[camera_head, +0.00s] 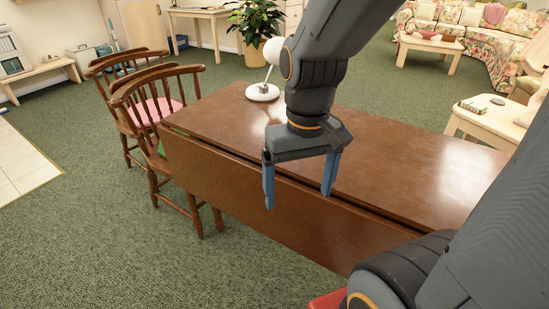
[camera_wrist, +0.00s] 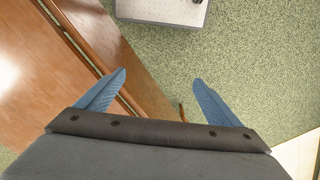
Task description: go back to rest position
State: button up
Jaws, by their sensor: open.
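My gripper (camera_head: 298,188) hangs with its two blue fingers pointing down over the near edge of the brown wooden table (camera_head: 390,165). The fingers are spread wide with nothing between them. In the wrist view my gripper (camera_wrist: 160,90) also shows open and empty, with the wooden table (camera_wrist: 30,90) on the left and green carpet on the right. The arm comes down from the top of the head view and hides part of the tabletop.
A white lamp (camera_head: 263,92) stands on the table's far left. Two wooden chairs (camera_head: 150,110) stand at its left end. A side table (camera_head: 485,125) is at the right. A red object (camera_head: 328,301) shows partly at the bottom. Carpet at the lower left is clear.

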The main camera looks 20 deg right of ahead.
jog(key=shift+s+a+r+p, duration=0.1)
jog(key=shift+s+r+p, duration=0.1)
jog(key=shift+r+p, duration=1.05)
jog(key=shift+s+r+p, duration=0.15)
jog(key=shift+r+p, duration=0.45)
jog(key=shift+p, duration=1.35)
jog(key=shift+s+a+r+p, duration=0.1)
jog(key=shift+s+r+p, duration=0.1)
jog(key=shift+r+p, duration=1.05)
jog(key=shift+f+p, duration=0.3)
jog(key=shift+f, duration=0.15)
